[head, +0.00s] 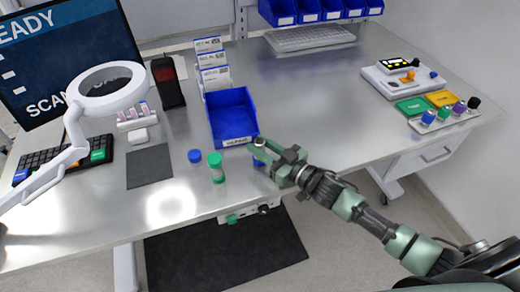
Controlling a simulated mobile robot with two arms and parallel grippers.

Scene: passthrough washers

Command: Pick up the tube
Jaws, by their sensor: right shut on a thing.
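My right gripper (258,153) reaches in from the right, low over the table near the front edge of the blue bin. It is shut on a small blue-coloured thing (258,163), probably a tube; the fingers hide most of it. A green-capped tube (217,170) stands upright to the left of the gripper, apart from it. A blue round cap or short tube (195,156) stands further left. My left gripper is not in view.
An empty-looking blue bin (230,100) with a label lies behind the gripper. A magnifier lamp (105,90), keyboard (45,165), dark mat (150,170) and black scanner (168,85) are at left. A tray of coloured-top items (445,118) is at right. The table's right middle is clear.

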